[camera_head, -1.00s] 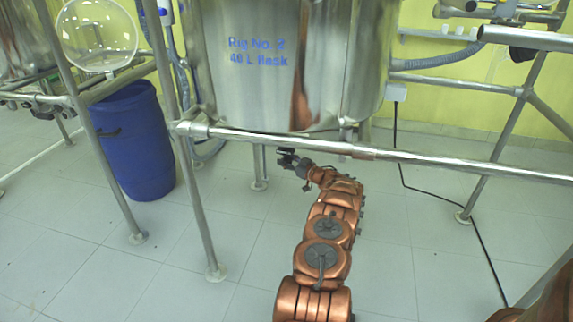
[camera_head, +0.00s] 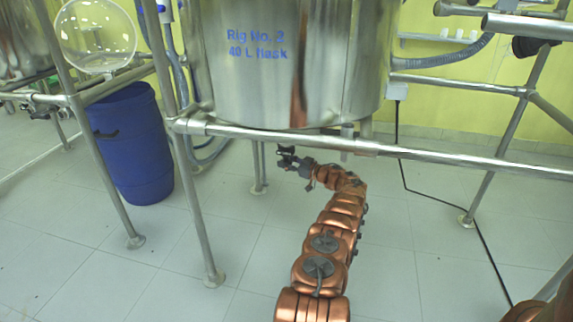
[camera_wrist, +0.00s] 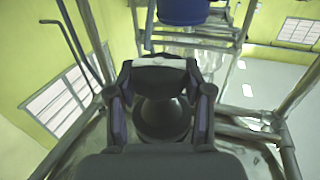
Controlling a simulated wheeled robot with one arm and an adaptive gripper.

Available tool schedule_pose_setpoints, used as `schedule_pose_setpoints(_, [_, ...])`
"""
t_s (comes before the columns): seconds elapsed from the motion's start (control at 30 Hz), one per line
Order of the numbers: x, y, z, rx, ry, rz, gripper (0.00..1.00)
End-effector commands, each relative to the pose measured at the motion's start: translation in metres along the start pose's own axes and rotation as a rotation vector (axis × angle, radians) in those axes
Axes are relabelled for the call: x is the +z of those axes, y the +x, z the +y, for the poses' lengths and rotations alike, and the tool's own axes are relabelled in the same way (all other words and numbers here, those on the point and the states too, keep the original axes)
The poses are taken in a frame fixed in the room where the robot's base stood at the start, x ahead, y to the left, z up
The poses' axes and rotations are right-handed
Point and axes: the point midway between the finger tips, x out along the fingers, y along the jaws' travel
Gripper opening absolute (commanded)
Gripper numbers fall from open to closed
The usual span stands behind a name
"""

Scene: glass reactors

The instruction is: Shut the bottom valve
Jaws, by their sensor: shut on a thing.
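The steel vessel marked "Rig No. 2 40 L flask" (camera_head: 235,85) hangs in the upper middle of the head view. My gripper (camera_head: 284,158) is just below the vessel's underside and the front rail. The bottom valve is too small and dark to tell from my gripper in the head view. In the wrist view my gripper (camera_wrist: 160,82) is shut on a dark part, which looks like the bottom valve's handle (camera_wrist: 160,74). A round black part (camera_wrist: 163,118) lies between the fingers. The handle's exact angle is unclear.
A steel rail (camera_head: 420,153) crosses above my arm in front of the vessel. Frame legs (camera_head: 197,210) stand at the left. A blue drum (camera_head: 130,150) is behind them. A black cable (camera_head: 440,198) runs over the floor at the right. The tiled floor around my arm is mostly clear.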

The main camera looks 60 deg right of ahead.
Motion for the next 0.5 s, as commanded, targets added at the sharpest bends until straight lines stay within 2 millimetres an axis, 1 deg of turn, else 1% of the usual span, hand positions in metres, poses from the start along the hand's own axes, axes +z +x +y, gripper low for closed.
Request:
schedule_pose_setpoints(0.43, [-0.0029,0.0009,0.0003,-0.002,-0.002,0.003,0.15])
schedule_pose_setpoints(0.47, [-0.003,0.001,0.0003,-0.002,-0.002,0.003,0.52])
schedule_pose_setpoints(0.5, [-0.0029,0.0009,0.0003,-0.001,-0.002,0.003,0.56])
